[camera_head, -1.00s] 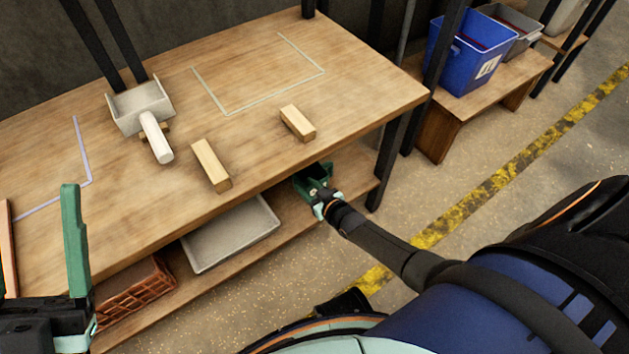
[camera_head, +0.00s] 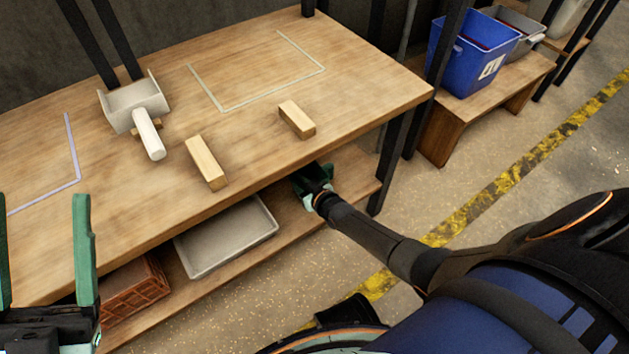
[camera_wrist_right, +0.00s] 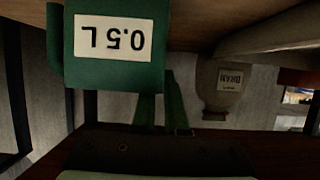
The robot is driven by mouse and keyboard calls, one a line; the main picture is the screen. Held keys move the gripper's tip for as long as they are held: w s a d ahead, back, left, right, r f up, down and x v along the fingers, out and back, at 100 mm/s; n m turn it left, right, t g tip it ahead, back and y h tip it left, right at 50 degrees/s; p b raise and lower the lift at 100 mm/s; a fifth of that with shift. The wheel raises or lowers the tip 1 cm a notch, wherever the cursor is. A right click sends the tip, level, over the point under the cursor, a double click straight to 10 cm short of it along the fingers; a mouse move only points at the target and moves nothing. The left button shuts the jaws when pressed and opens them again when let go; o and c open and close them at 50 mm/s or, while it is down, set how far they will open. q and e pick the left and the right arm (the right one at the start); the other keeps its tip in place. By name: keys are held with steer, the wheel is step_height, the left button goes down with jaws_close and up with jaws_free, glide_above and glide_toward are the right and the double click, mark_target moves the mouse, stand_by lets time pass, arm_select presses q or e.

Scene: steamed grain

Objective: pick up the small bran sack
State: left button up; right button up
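The small bran sack (camera_wrist_right: 222,88) shows in the right wrist view, which is upside down. It is pale, labelled BRAN, and stands on the lower shelf (camera_wrist_right: 200,20). I cannot make it out in the head view. My right gripper (camera_head: 316,184) is at the table's front edge above the lower shelf. Its green fingers (camera_wrist_right: 163,108) are close together at a green measure (camera_wrist_right: 72,55) labelled 0.5 L. They appear shut on it, though the contact is hidden; the sack is apart from them. My left gripper (camera_head: 42,245) is open and empty at the lower left.
On the table (camera_head: 250,140) are a white scoop (camera_head: 150,135) and two wooden blocks, one at left (camera_head: 205,165), one at right (camera_head: 296,120). Below are a grey tray (camera_head: 228,238) and an orange crate (camera_head: 130,290). A blue bin (camera_head: 468,55) stands on a bench at right.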

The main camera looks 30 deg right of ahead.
jaws_close()
stand_by(0.8)
steer(key=shift+r, duration=0.1)
steer(key=shift+r+p, duration=0.75)
steer(key=shift+r, duration=0.05)
steer(key=shift+s+r+p, duration=0.2)
steer(key=shift+r+p, duration=0.9)
steer(key=shift+r, duration=0.1)
arm_select(q)
step_height(320, 180, up, 14)
steer(key=a+t+p, duration=0.1)
steer(key=p, duration=0.8)
steer(key=shift+s+a+m+p, duration=0.3)
steer(key=shift+p, duration=0.05)
arm_select(e)
steer(key=w+d+r+v, duration=0.1)
steer(key=r+v, duration=0.1)
steer(key=v, duration=1.4)
steer(key=shift+r, duration=0.3)
